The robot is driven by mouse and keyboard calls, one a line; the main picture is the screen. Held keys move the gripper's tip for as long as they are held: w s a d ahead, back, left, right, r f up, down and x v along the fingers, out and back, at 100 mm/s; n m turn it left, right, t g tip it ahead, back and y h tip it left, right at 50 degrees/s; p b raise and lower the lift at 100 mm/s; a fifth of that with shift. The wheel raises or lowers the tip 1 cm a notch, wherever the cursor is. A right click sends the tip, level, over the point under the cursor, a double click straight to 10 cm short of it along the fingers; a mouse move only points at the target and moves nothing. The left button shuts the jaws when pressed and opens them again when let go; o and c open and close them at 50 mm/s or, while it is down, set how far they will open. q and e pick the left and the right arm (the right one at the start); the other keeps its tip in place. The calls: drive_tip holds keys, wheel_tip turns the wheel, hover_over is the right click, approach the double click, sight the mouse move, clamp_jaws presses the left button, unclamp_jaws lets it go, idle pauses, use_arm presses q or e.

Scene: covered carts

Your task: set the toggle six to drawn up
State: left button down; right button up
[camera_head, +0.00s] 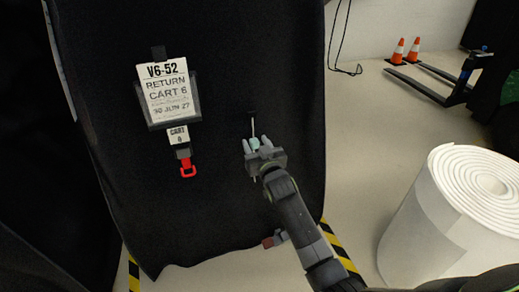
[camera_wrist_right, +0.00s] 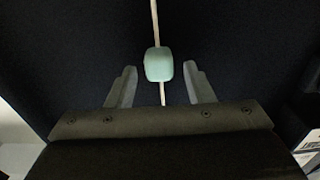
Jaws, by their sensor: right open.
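The toggle (camera_head: 254,143) is a small pale green barrel on a light cord that hangs on the black cart cover (camera_head: 222,215). In the right wrist view the toggle (camera_wrist_right: 158,64) is threaded on the cord (camera_wrist_right: 154,20), which runs above and below it. My right gripper (camera_head: 257,145) is open in front of the cover. Its two fingers stand on either side of the toggle and cord, with gaps on both sides in the right wrist view. My left gripper is not in view.
A red clip (camera_head: 187,169) hangs below the label. A grey and red piece (camera_head: 274,239) sits near the cover's lower edge. A large white roll (camera_head: 428,225) stands at right. Traffic cones (camera_head: 398,52) and forks (camera_head: 425,85) are behind. Open floor lies between.

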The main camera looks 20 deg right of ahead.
drive_tip(key=shift+s, duration=0.15)
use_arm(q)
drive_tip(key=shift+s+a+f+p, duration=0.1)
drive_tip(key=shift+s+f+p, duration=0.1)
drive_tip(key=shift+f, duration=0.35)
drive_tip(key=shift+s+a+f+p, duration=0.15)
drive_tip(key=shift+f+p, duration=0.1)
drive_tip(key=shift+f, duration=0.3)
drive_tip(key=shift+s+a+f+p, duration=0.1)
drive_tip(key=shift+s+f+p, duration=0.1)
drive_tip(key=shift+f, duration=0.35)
use_arm(e)
drive_tip(key=s, duration=1.7)
drive_tip(key=shift+d, duration=0.3)
